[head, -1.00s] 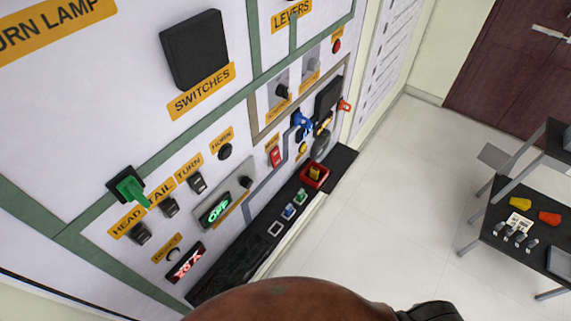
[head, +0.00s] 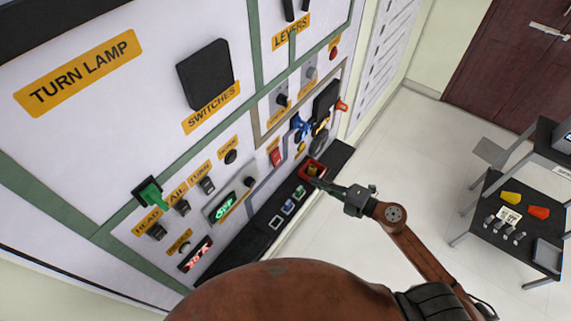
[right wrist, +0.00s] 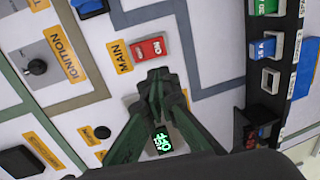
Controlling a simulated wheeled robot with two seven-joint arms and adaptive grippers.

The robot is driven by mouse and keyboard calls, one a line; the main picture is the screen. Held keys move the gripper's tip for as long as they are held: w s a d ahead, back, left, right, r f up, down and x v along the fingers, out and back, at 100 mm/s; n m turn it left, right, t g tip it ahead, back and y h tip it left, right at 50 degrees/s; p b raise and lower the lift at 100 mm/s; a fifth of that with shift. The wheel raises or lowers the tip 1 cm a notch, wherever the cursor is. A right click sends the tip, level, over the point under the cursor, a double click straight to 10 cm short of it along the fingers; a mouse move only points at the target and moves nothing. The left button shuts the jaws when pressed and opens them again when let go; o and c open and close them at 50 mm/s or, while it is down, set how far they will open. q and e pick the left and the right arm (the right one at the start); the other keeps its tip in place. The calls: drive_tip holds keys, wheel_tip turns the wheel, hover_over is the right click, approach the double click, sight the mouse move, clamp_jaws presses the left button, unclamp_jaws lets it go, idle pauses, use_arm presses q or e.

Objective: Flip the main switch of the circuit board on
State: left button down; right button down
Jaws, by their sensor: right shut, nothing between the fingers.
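The circuit board (head: 140,60) is a tall white panel with green and grey lines and yellow labels. Its main switch (head: 275,157) is a small red rocker under a yellow label. In the right wrist view the red main switch (right wrist: 149,48) sits beside the label MAIN (right wrist: 118,56). My right gripper (head: 314,181) is shut and empty, by the ledge in the head view. In the right wrist view my gripper's closed fingertips (right wrist: 157,74) appear just below the switch; I cannot tell whether they touch. My left gripper is not in view.
A green-lit display (head: 223,209) and a red-lit display (head: 195,254) are on the panel. A black ledge (head: 250,240) at its base carries a red box (head: 313,169) and coloured blocks. A dark table (head: 545,255) stands right. Floor between is clear.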

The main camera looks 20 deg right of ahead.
drive_tip(key=shift+w, duration=0.1)
drive_tip(key=p, duration=0.3)
approach(278, 163)
drive_tip(key=x, duration=0.7)
